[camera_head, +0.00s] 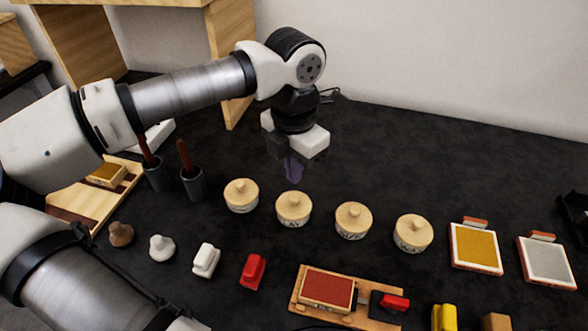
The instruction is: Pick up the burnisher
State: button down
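My gripper (291,162) points down over the dark table, behind the row of round wooden-lidded pots. A small dark purple shape (292,170) shows right below it; I cannot tell whether it is a finger or a held thing, nor whether the gripper is open or shut. No thing is clearly recognisable as the burnisher. Two reddish-brown handles stand upright in dark cups at the left, one in the right cup (193,184) and one in the left cup (155,174). Either may be a burnisher, but their lower ends are hidden.
Several round pots stand in a row, one at the left end (241,196). In front are a white block (206,261), a red block (252,271) and a wooden board (296,311) with a red pad. Gold (476,247) and silver (546,262) panels lie at right.

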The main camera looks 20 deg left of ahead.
aim_at(145, 148)
jog(key=k, duration=1)
